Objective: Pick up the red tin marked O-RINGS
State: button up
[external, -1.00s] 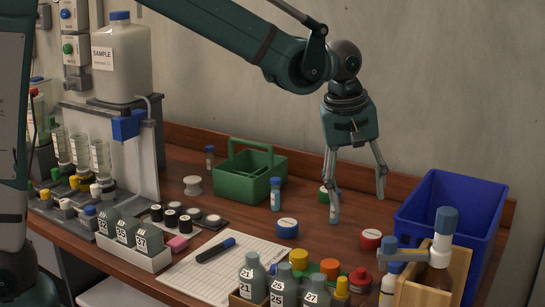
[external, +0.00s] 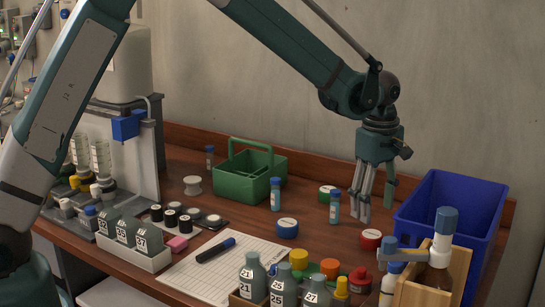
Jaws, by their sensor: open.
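A small round red tin with a pale label on top (external: 370,238) sits on the wooden bench, left of the blue bin; its lettering is too small to read. My gripper (external: 370,210) points down just behind and above the red tin in the picture. Its fingers are apart with nothing seen between them, and it does not appear to touch the tin. A similar blue tin (external: 287,228) stands to the left, and a green tin (external: 326,193) stands further back.
A blue-capped vial (external: 335,207) stands close left of my gripper. The blue bin (external: 452,205) is close on the right. A green caddy (external: 250,180) stands left.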

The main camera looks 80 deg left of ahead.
aim_at(373, 234)
jog(key=shift+w+a+f+n, duration=0.35)
jog(key=shift+a+f, duration=0.25)
jog(key=shift+f, duration=0.15)
jog(key=shift+f, duration=0.1)
jog(key=shift+f, duration=1.2)
jog(key=shift+f, duration=0.1)
jog(key=shift+d+f, duration=0.15)
jog(key=shift+f, duration=1.1)
jog(key=shift+d+f, duration=0.1)
jog(key=shift+f, duration=1.15)
jog(key=shift+c, duration=0.7)
jog(key=c, duration=0.9)
